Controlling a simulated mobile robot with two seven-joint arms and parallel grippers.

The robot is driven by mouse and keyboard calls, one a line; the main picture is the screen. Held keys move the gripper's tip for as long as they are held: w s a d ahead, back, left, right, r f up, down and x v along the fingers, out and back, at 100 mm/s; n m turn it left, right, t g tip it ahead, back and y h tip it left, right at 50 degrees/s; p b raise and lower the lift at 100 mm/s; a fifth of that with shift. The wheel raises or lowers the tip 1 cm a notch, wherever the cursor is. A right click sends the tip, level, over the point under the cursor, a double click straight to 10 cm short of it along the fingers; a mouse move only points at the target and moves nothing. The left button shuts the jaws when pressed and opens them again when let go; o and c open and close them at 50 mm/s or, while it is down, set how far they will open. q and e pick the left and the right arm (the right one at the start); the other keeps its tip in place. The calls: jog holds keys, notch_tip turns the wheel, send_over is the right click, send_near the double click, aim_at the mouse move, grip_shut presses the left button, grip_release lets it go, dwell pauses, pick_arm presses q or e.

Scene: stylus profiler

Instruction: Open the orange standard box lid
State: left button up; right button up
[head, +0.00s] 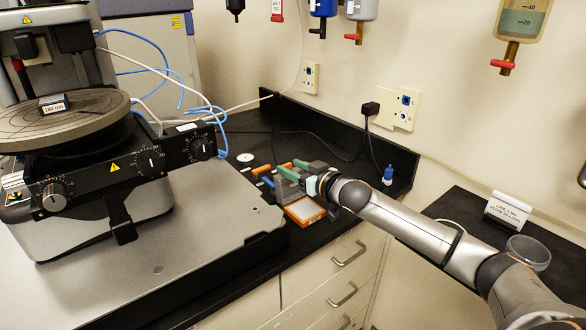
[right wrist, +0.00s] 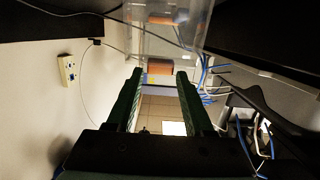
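The orange standard box (head: 304,210) sits near the front edge of the black bench, with an orange rim and a pale inside. A clear greyish panel (head: 284,190), which looks like its lid, stands raised at the box's far left side. My right gripper (head: 292,170) is just above and behind the box, close to this panel. In the right wrist view, the two green fingers (right wrist: 160,82) are apart with nothing between them. A clear panel (right wrist: 165,28) shows beyond their tips; contact cannot be told. My left gripper is not in view.
The profiler (head: 95,150) on its grey base plate stands at the left. Small orange and blue items (head: 262,169) lie behind the box. A blue-capped bottle (head: 388,175) stands at the right. Drawers (head: 340,275) are below the bench edge.

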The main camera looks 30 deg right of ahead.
jog(key=shift+o, duration=1.3)
jog(key=s+r+b, duration=0.1)
jog(key=s+r, duration=0.1)
jog(key=s, duration=1)
jog(key=shift+s+d, duration=0.15)
jog(key=shift+d, duration=0.3)
